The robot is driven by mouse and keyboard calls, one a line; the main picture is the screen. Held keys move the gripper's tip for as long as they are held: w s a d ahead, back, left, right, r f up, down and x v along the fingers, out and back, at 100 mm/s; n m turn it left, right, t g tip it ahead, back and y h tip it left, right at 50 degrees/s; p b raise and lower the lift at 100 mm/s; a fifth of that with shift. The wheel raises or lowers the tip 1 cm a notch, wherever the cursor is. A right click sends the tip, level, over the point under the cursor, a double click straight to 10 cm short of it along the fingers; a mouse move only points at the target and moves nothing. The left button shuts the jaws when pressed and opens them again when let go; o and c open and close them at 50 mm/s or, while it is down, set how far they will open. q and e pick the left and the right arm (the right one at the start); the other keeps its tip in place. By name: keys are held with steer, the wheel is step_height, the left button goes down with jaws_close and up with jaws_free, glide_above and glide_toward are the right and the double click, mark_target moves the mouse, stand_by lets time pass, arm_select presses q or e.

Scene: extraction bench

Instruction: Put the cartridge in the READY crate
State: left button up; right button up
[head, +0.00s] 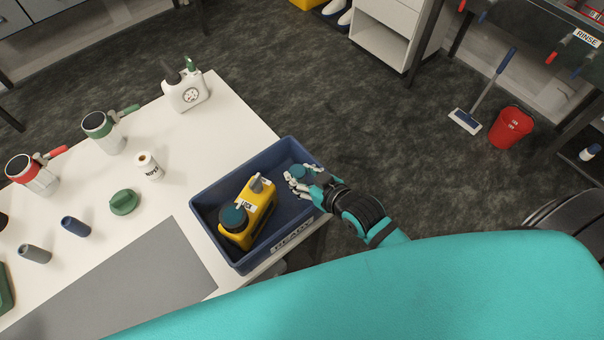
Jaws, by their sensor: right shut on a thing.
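The READY crate (206,216) is an open dark blue box at the right corner of the white table, with its label on the near wall. A yellow unit (262,212) with a dark round cap, a grey lever and a LOCK label stands inside it. My right gripper (298,178) is over the crate's right part, fingers inside the rim and apart from the yellow unit. It is shut on a small blue-teal round-topped piece (298,171), mostly hidden by the fingers. I cannot tell whether this piece or the yellow unit is the cartridge. My left gripper is out of view.
On the table (190,150) are a white canister with a dial (185,95), a white labelled jar (148,166), a green knob (124,202), small tubes and two handled cylinders. A grey mat (140,285) lies left of the crate. A red bucket (511,127) stands on the floor.

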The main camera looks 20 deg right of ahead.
steer(key=o, duration=0.9)
steer(key=shift+c, duration=0.2)
steer(key=shift+r, duration=0.1)
steer(key=shift+s+d, duration=0.1)
steer(key=shift+s, duration=0.2)
steer(key=v, duration=1.1)
steer(key=shift+r+b, duration=0.15)
steer(key=shift+b, duration=0.3)
steer(key=shift+s, duration=0.1)
